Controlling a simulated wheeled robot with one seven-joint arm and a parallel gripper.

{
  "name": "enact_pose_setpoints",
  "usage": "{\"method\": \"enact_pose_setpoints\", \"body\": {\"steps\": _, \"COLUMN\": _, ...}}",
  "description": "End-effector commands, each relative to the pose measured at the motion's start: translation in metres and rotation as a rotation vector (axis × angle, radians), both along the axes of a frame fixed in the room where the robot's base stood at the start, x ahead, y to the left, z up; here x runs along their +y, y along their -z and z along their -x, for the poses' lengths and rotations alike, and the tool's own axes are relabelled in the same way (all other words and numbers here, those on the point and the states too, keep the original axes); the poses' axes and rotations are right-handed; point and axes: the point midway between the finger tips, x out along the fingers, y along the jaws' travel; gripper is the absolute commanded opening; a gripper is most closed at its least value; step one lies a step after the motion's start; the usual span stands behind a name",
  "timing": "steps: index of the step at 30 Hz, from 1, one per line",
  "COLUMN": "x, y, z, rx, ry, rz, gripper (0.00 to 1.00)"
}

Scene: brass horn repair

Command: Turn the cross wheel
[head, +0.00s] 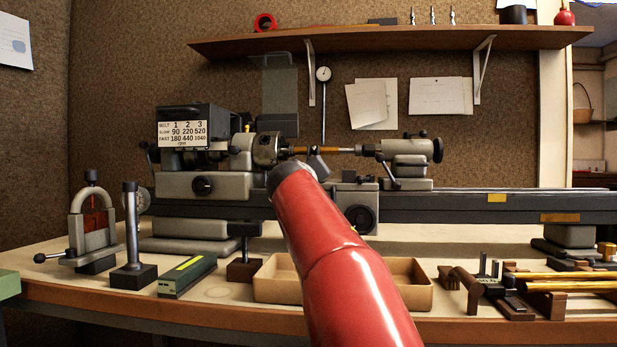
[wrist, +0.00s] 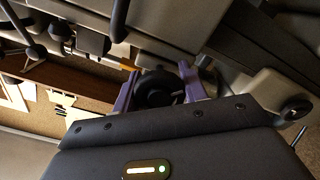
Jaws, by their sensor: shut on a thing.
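In the wrist view, my gripper (wrist: 158,74) has its two purple fingers on either side of a round black wheel, which I take for the cross wheel (wrist: 157,91). The fingers are shut on its rim. The dark gripper body covers the lower part of that view and hides part of the wheel. In the head view, my red arm reaches forward to the middle of the lathe (head: 410,207). It hides the gripper and the cross wheel there.
A larger black handwheel (head: 361,219) sits on the carriage front, just right of my arm. A shallow wooden tray (head: 418,297) lies below my arm. A green-topped block (head: 187,276) and a post on a block (head: 132,240) stand left; brass rods (head: 570,284) lie right.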

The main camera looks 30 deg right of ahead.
Motion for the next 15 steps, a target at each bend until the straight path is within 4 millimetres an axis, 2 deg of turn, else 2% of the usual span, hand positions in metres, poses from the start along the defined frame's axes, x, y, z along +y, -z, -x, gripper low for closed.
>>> {"method": "enact_pose_setpoints", "body": {"steps": 15, "x": 0.0011, "y": -0.0006, "z": -0.0006, "rx": 0.277, "ry": -0.002, "rz": 0.408, "gripper": 0.20}}
